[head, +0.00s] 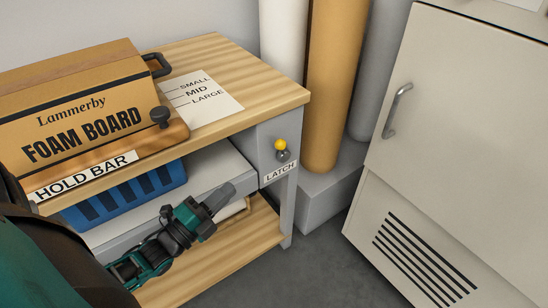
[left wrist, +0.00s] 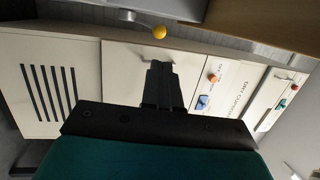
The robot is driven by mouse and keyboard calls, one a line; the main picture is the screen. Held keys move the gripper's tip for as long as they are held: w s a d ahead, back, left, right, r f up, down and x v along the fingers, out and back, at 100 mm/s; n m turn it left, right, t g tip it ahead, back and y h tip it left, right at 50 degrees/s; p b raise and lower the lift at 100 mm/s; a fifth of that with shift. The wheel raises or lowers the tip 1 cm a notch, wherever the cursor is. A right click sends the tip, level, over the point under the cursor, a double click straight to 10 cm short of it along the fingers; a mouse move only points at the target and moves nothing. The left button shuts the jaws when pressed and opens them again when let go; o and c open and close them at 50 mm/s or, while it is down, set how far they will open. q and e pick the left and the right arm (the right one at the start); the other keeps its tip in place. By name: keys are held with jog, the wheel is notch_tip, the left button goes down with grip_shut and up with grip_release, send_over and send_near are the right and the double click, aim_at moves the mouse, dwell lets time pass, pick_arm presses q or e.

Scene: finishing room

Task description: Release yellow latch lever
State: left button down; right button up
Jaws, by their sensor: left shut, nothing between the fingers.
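The yellow latch lever knob (head: 280,144) is on the grey end panel of the bench, just above a round grey pivot and a "LATCH" label (head: 280,172). In the left wrist view the yellow knob (left wrist: 159,32) sits at the end of a thin grey arm, beyond the fingertips. My left gripper (head: 220,197) is shut and empty, below and to the left of the latch, in front of the bench's shelves. Its closed fingers (left wrist: 161,68) also show in the left wrist view, apart from the knob. My right gripper is not in view.
A wooden hold bar (head: 175,132) with a black knob lies against a foam board box (head: 80,105) on the bench. A size card (head: 200,97) lies beside it. A blue crate (head: 130,195) is below. A cream cabinet (head: 455,130) and tall rolls (head: 335,85) stand right.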

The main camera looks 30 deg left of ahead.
pick_arm(q)
jog(key=shift+w, duration=0.1)
jog(key=b, duration=0.3)
send_near(282, 150)
jog(key=a+r+x, duration=0.1)
jog(key=x, duration=0.5)
jog(key=shift+w+a+f, duration=0.15)
jog(key=shift+w+f, duration=0.05)
